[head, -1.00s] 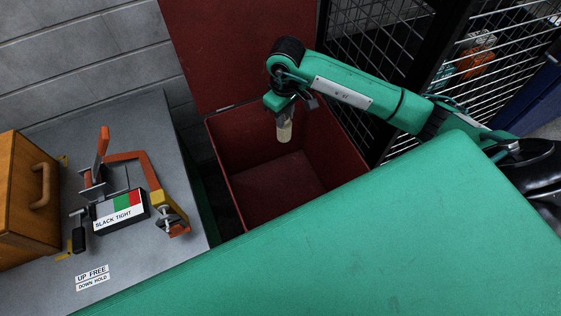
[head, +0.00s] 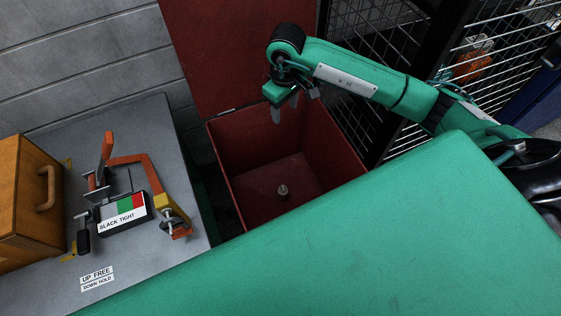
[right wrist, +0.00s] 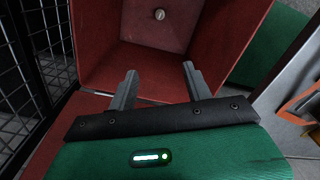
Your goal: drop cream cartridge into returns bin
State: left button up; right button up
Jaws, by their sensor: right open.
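The cream cartridge (head: 283,191) is inside the red returns bin (head: 262,145), on its floor, apart from the walls. It looks small and seems to be seen nearly end-on. It also shows in the right wrist view (right wrist: 159,14), near the far part of the bin floor. My right gripper (head: 285,115) is above the bin opening, pointing down, open and empty. In the right wrist view its two fingers (right wrist: 157,80) are spread apart with nothing between them. My left gripper is not in view.
A grey table (head: 130,125) at left holds a wooden box (head: 20,205), an orange clamp (head: 150,175) and a SLACK TIGHT label block (head: 122,213). A black mesh fence (head: 375,50) stands right of the bin. The bin's red lid or back panel (head: 240,50) rises behind it.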

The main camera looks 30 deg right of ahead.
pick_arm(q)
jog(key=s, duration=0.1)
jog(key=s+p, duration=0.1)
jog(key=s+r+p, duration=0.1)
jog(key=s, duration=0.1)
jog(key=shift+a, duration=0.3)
pick_arm(e)
notch_tip(320, 180, up, 9)
jog(key=shift+s+f, duration=0.1)
jog(key=shift+f, duration=0.1)
